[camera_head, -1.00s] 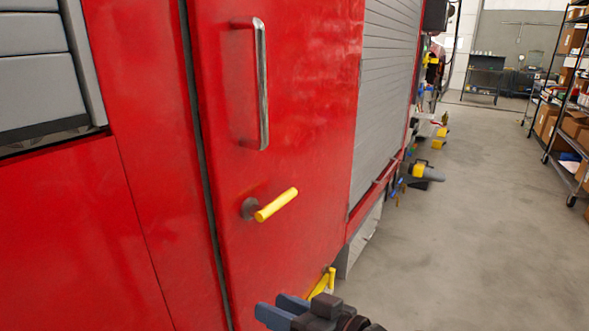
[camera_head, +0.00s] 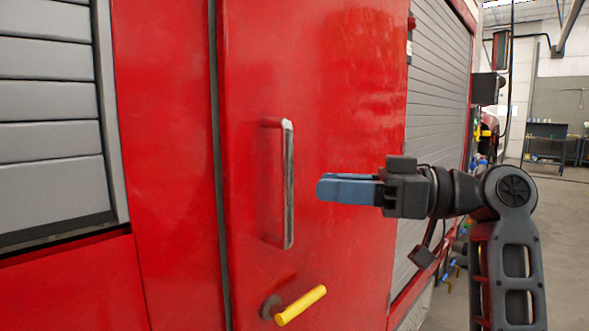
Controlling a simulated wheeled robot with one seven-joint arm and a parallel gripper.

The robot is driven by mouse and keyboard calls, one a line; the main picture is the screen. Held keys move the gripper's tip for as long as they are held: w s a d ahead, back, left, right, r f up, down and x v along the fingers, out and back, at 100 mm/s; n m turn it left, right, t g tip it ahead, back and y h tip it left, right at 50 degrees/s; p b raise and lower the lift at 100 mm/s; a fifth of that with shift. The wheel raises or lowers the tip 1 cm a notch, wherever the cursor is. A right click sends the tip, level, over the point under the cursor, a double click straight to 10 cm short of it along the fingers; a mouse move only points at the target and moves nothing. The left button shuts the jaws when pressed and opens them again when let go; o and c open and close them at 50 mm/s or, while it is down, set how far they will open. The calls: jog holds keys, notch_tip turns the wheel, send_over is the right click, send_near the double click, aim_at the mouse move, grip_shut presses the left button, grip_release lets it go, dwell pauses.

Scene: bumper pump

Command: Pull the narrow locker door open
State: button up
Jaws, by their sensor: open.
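The narrow red locker door (camera_head: 330,110) stands in the middle of the head view, with a dark vertical gap along its left edge; it looks shut. A silver vertical bar handle (camera_head: 289,185) is fixed to it. Below the bar is a yellow lever handle (camera_head: 301,305) on a dark round mount. My gripper (camera_head: 320,188), with blue fingers, points left at about mid-height of the bar. It is open and empty, and its fingertips are a little to the right of the bar, apart from it in the picture. The near finger mostly hides the other one.
A grey slatted shutter (camera_head: 60,110) is left of the door, and another grey shutter (camera_head: 440,100) is on its right. Open concrete floor (camera_head: 565,235) lies at the right. A dark workbench (camera_head: 546,140) stands far back.

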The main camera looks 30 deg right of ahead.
jog(key=w+a+r+n+g+p, duration=0.1)
jog(key=w+a+r, duration=0.1)
jog(key=w+a, duration=0.2)
jog(key=shift+a+p, duration=0.35)
jog(key=shift+a, duration=0.6)
jog(key=shift+w, duration=0.1)
jog(key=shift+c, duration=0.4)
grip_shut()
